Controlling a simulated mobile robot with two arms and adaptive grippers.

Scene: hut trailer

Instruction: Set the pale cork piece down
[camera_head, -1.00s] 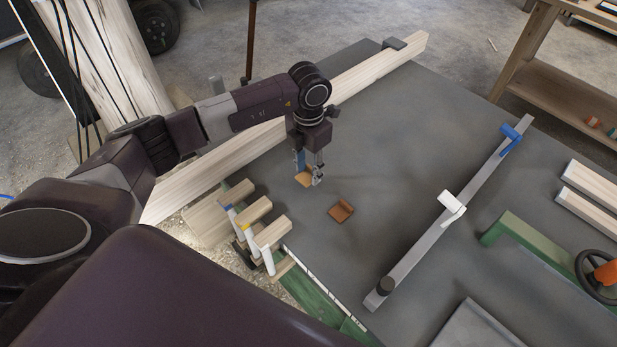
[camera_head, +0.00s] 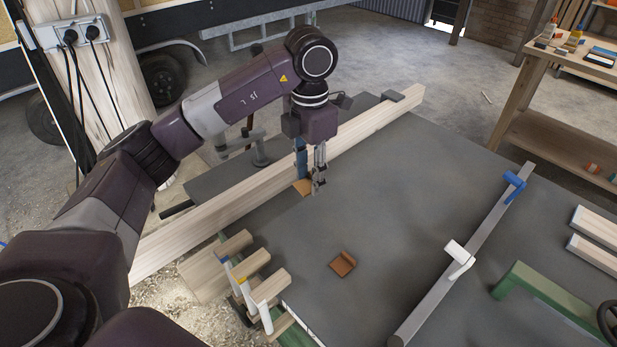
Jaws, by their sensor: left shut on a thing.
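My left gripper (camera_head: 311,183) is shut on the pale cork piece (camera_head: 302,187), a small tan piece partly hidden by the fingers. The gripper points down beside the long wooden beam, over the dark grey table top (camera_head: 390,200). The cork piece appears raised above the table; the exact gap is hard to tell. A darker brown angled piece (camera_head: 343,265) lies on the table nearer to me, apart from the gripper. My right gripper is not in view.
The long wooden beam (camera_head: 220,215) runs along the table's far left edge. Wooden-handled tools (camera_head: 252,290) stand at the near left edge. A grey bar clamp (camera_head: 480,235) with blue and white parts lies on the right. The table between is clear.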

